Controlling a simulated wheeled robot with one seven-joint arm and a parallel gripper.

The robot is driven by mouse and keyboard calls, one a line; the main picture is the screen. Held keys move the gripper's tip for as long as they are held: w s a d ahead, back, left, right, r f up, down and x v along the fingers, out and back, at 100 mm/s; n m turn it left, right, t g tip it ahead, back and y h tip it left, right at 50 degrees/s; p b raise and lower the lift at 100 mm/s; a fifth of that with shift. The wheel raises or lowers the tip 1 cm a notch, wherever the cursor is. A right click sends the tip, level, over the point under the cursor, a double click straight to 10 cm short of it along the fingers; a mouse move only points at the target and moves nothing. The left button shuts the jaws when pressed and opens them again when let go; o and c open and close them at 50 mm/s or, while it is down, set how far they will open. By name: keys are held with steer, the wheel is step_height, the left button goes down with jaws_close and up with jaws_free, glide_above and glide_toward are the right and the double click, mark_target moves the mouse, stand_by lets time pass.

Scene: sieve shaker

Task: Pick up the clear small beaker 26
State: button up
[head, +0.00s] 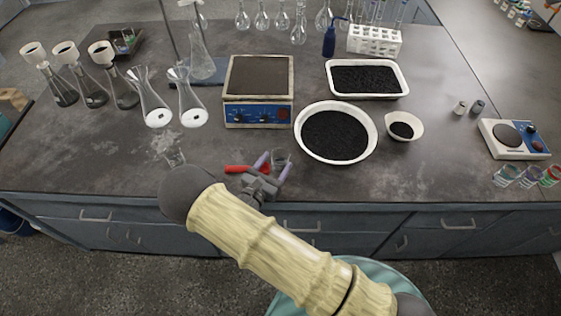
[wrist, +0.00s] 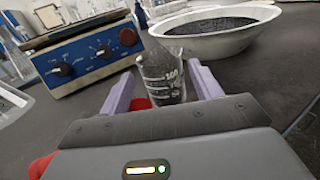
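A small clear beaker with white graduation marks (wrist: 163,78) stands upright on the dark bench top. It also shows in the head view (head: 281,157), near the front edge of the bench. My gripper (wrist: 160,72) is open, with one purple finger on each side of the beaker. Narrow gaps seem to show between the fingers and the glass. In the head view my gripper (head: 276,163) reaches low over the bench to the beaker. The beaker's base is hidden behind the gripper body in the wrist view. Another clear glass (head: 175,158) stands to the left.
A red-handled object (head: 238,169) lies just left of my gripper. A blue-fronted hotplate (head: 258,112) and a large white bowl of black grains (head: 374,124) stand behind the beaker. Conical flasks (head: 190,103) stand at the left. The bench front right of my gripper is clear.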

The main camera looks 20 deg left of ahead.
steer(key=shift+d, duration=0.15)
steer(key=c, duration=0.9)
steer(key=shift+r, duration=0.15)
steer(key=shift+w+r+b, duration=0.1)
steer(key=shift+r+b, duration=0.35)
steer(key=shift+r, duration=4.4)
steer(key=shift+r, duration=0.15)
steer(key=shift+r+p, duration=2.05)
steer(key=shift+r, duration=0.35)
